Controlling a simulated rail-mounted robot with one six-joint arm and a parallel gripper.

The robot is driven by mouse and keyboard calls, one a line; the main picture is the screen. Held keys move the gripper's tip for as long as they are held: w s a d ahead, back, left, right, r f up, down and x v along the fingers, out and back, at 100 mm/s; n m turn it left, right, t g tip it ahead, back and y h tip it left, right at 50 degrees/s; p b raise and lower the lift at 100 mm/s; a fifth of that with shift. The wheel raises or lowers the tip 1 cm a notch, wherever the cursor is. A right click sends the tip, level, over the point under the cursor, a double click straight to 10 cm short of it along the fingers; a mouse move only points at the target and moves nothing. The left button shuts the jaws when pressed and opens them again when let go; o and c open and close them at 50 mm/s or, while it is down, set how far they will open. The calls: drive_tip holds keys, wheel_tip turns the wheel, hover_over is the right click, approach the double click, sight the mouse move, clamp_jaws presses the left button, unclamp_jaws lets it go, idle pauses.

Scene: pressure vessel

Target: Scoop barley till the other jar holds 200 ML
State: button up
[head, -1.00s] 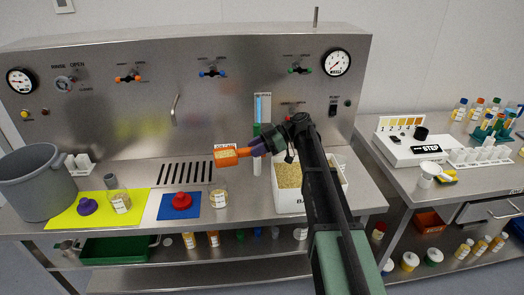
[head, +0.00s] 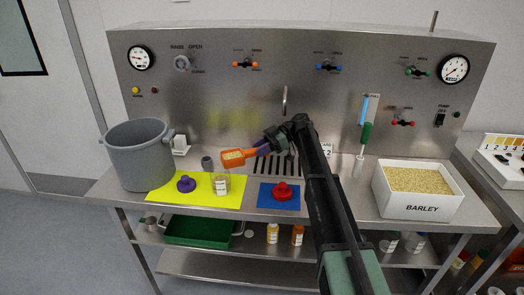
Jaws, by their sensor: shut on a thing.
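My gripper (head: 268,146) is shut on the handle of an orange scoop (head: 240,157). The scoop is roughly level, with pale barley in its bowl. It is above the yellow mat (head: 166,190), up and slightly right of a clear labelled jar (head: 221,186) in the picture. This jar stands upright on the mat; its fill level is too small to read. A white box marked BARLEY (head: 420,207) holds barley at the right of the bench. The other jar, seen earlier right of the blue mat (head: 265,199), is not visible now; my arm covers that area.
A purple lid (head: 186,184) lies on the yellow mat left of the jar, and a red lid (head: 283,192) on the blue mat. A large grey bucket (head: 139,154) stands at the left. A small grey cup (head: 207,163) stands behind the yellow mat.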

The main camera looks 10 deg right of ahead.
drive_tip(key=shift+d, duration=0.2)
drive_tip(key=shift+r, duration=0.15)
